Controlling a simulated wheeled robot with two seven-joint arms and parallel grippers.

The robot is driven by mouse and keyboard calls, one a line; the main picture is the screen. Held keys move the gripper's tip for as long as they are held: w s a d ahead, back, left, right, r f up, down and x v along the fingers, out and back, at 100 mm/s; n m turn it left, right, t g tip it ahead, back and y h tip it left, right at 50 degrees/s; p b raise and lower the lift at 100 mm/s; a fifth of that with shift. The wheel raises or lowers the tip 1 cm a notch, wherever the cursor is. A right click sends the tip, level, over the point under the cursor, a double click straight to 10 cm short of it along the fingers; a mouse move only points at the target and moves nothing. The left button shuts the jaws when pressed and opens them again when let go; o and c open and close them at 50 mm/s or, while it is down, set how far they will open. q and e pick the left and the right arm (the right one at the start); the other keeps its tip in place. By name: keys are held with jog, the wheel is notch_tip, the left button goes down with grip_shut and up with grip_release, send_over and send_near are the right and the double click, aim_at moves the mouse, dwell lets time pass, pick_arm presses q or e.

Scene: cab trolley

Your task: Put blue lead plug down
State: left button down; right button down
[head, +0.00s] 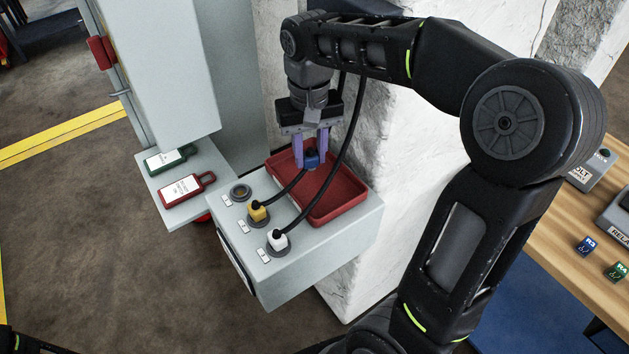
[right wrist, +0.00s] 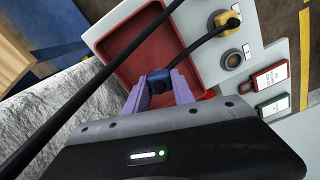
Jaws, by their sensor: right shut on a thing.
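The blue lead plug (head: 311,158) is held between the purple fingers of my right gripper (head: 311,152), over the red tray (head: 340,204) on top of the grey box. In the right wrist view the blue plug (right wrist: 158,82) sits between the fingertips (right wrist: 160,90), with the red tray (right wrist: 128,68) beneath and around it. I cannot tell whether the plug touches the tray floor. A black lead runs from the blue plug side toward the yellow plug (head: 258,211). My left gripper does not show.
A white plug (head: 278,241) sits in a socket on the grey box (head: 310,262); an empty socket (head: 240,191) is behind the yellow one. Red (head: 186,188) and green (head: 170,158) tags lie on a shelf at left. A rough white pillar (head: 385,180) stands close behind the tray.

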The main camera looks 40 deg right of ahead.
jog(key=a+r+n+b, duration=0.2)
jog(key=a+n+b, duration=0.1)
jog(key=a, duration=1.6)
jog(key=shift+w+n, duration=0.2)
jog(key=shift+n, duration=0.1)
jog(key=shift+d, duration=0.1)
jog(key=d, duration=2)
jog(key=shift+s, duration=0.25)
jog(key=shift+a+f+b, duration=0.2)
jog(key=shift+f+b, duration=0.15)
jog(key=shift+f, duration=1.15)
jog(key=shift+f, duration=0.1)
